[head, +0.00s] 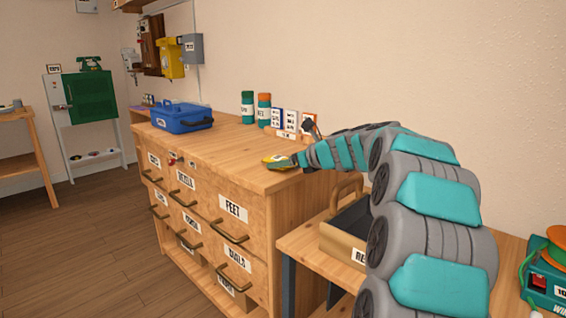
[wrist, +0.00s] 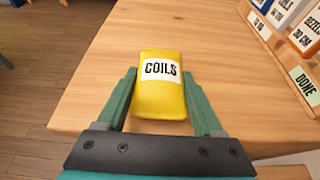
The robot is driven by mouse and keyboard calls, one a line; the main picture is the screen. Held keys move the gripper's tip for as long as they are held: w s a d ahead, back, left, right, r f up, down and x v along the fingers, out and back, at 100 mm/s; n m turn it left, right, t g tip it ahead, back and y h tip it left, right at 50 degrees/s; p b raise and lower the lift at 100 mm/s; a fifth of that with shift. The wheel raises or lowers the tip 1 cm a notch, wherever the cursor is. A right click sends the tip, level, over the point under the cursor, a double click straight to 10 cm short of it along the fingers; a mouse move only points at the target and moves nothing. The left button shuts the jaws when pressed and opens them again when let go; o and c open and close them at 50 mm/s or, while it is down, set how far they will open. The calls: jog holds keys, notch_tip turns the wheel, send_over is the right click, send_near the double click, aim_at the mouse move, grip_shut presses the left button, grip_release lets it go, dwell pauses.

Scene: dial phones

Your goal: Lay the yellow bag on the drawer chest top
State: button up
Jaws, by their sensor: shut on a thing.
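The yellow bag (wrist: 160,98), labelled COILS, sits between the two green fingers of my gripper (wrist: 160,76), which are shut on its sides. In the head view the bag (head: 273,158) shows as a small yellow patch at the end of my arm. It is over the right end of the wooden drawer chest top (head: 215,145), close to the front right corner. The top (wrist: 95,85) fills the area around the bag in the wrist view. I cannot tell whether the bag touches the top or is slightly above it.
A blue case (head: 182,117) stands at the chest's far left end. The middle of the top is clear. An open tray (head: 345,240) sits on the lower bench at right.

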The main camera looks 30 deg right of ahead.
jog(key=o, duration=1.4)
jog(key=shift+c, duration=0.2)
jog(key=shift+r, duration=0.15)
jog(key=v, duration=1.2)
